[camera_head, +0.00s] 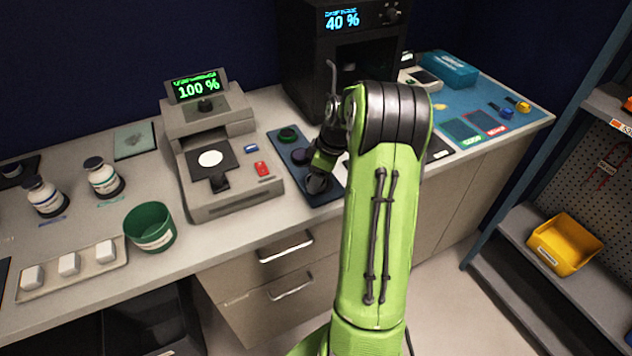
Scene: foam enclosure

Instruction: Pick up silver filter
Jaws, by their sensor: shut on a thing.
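My green and black arm reaches over the bench. My gripper (319,172) is low over the right front part of a dark blue tray and is shut on a small round grey thing (318,184), which looks like the silver filter. The gripper and arm hide part of it, and I cannot tell if it still touches the tray. The dark blue tray (277,149) also holds a green-rimmed round filter (287,134) at its back and a dark purple round one (299,156) nearer the gripper.
A grey device (228,185) with a 100 % display stands left of the tray. A black machine (345,50) showing 40 % stands behind. A green cup (150,226), white-labelled bottles (103,176) and a tray of white blocks (28,293) are farther left. A blue mat (480,95) lies right.

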